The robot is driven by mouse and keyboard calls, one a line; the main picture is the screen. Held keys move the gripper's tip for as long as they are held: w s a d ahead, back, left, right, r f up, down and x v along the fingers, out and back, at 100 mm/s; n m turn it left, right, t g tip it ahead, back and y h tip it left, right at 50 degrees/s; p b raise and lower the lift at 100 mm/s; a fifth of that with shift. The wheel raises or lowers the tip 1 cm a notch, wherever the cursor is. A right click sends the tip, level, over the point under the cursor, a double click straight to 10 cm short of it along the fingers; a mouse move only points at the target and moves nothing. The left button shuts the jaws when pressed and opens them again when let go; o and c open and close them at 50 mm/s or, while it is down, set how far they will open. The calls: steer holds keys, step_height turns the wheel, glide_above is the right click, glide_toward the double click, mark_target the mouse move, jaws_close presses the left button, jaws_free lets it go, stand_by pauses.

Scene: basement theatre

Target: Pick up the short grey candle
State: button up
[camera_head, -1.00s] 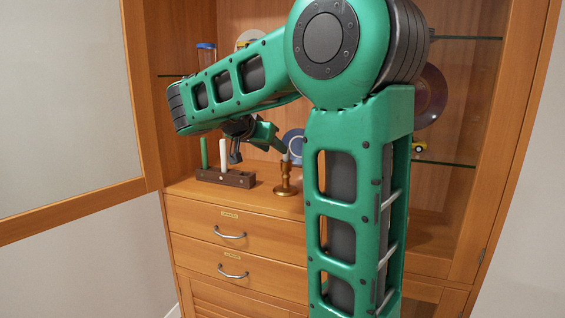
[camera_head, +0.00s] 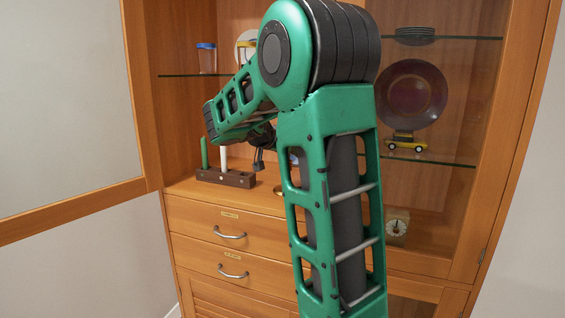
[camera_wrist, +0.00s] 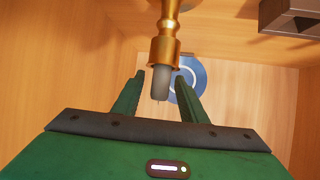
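The short grey candle (camera_wrist: 161,84) sits in a brass candlestick (camera_wrist: 165,48), which looks upside down in the wrist view. My gripper (camera_wrist: 160,80) is open. Its two green fingers show on either side of the candle, with gaps to both; whether the candle is level with them in depth I cannot tell. In the head view, my arm hides the candle and the gripper's fingers. Only part of the candlestick's base (camera_head: 279,190) shows there, on the cabinet's lower surface.
A dark wooden block (camera_head: 226,177) with a green candle (camera_head: 204,153) and a white candle (camera_head: 223,159) stands left of the candlestick. A blue plate (camera_wrist: 199,75) stands behind the candle. Glass shelves above and to the right hold a dark plate (camera_head: 411,95) and a toy car (camera_head: 406,142).

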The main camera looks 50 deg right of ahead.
steer(key=shift+d+f, duration=0.2)
steer(key=shift+d, duration=0.15)
jaws_close()
steer(key=shift+w, duration=0.1)
